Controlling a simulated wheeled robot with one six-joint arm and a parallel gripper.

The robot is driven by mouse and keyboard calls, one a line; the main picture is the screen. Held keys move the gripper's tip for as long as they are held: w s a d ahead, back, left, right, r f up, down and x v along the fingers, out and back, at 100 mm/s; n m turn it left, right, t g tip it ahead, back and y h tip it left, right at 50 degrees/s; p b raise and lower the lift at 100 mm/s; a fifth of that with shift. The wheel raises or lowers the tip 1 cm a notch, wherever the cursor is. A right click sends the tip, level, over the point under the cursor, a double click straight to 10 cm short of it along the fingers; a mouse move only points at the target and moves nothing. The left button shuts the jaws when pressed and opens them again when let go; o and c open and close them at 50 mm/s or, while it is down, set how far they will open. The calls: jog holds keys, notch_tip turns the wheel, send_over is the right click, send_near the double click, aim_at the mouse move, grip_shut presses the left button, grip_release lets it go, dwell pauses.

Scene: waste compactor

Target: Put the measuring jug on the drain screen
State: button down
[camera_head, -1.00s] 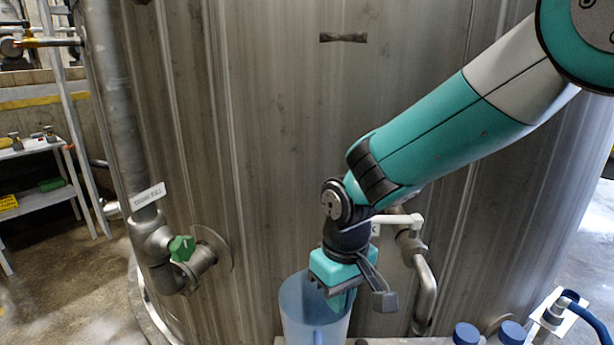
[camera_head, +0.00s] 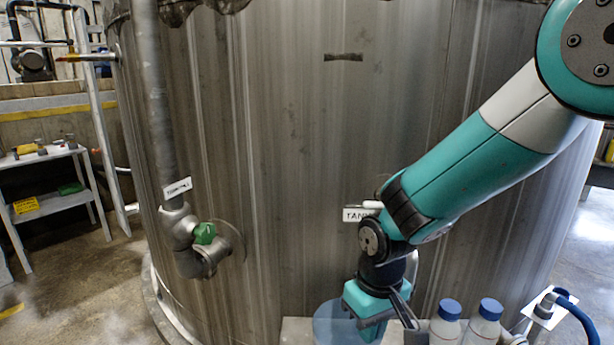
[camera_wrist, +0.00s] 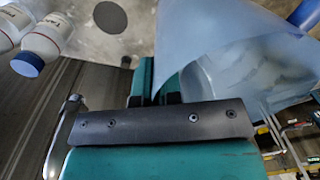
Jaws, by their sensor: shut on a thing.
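The measuring jug (camera_head: 330,322) is a translucent blue vessel at the bottom of the head view, partly cut off by the frame edge. My gripper (camera_head: 372,328) is at its rim, on its right side. In the wrist view the jug (camera_wrist: 225,45) fills the upper right, and the teal fingers of my gripper (camera_wrist: 155,85) are shut on its wall. I cannot tell whether the jug's base touches anything. I cannot make out the drain screen for certain; a dark round spot (camera_wrist: 109,17) shows on a pale surface in the wrist view.
Two white bottles with blue caps (camera_head: 466,322) stand right of my gripper on a pale ledge (camera_head: 296,330). A large steel tank (camera_head: 310,160) stands behind. A pipe with a green valve (camera_head: 204,233) is at left. A blue hose (camera_head: 588,318) is at lower right.

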jog(key=d+f+m, duration=0.5)
jog(key=d+f, duration=0.9)
jog(key=d, duration=0.5)
jog(key=shift+f, duration=0.4)
jog(key=shift+w+d, duration=0.1)
